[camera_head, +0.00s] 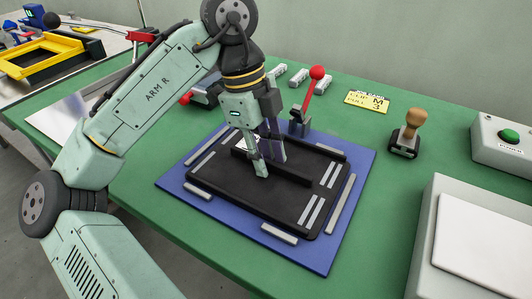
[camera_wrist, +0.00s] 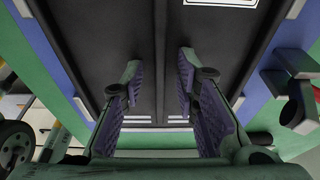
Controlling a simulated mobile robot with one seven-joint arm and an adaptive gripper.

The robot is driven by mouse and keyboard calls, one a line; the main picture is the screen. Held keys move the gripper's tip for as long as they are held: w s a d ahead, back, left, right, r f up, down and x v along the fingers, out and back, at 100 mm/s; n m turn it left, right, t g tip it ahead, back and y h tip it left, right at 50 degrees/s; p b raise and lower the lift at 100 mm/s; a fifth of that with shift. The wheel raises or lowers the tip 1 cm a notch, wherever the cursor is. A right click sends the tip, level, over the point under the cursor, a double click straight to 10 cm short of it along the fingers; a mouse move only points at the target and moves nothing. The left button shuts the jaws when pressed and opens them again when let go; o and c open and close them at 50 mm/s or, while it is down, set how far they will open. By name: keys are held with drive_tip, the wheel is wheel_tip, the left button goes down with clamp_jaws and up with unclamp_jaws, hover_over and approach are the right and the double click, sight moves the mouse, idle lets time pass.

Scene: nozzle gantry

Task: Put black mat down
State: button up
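The black mat (camera_head: 226,187), a dark rectangular plate with a raised bar (camera_head: 292,174) across its middle, lies flat on a blue board (camera_head: 172,182). Silver strips on the board surround it. My gripper (camera_head: 271,164) points down at the bar, with a finger on either side of it. In the wrist view my gripper (camera_wrist: 160,65) is open, with gaps between its purple pads and the bar (camera_wrist: 160,40). The black mat (camera_wrist: 215,45) fills the area beyond the fingers. Part of the mat is hidden behind the gripper in the head view.
A red-knobbed lever (camera_head: 315,80) stands at the board's back edge. A wooden-handled stamp (camera_head: 408,132), a yellow sign (camera_head: 367,101), a green-button box (camera_head: 506,140) and a grey box (camera_head: 470,245) are to the right. Green table is clear around the board's front.

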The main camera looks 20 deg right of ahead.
drive_tip(key=p+v, duration=0.1)
drive_tip(key=v, duration=1.1)
drive_tip(key=shift+r, duration=0.2)
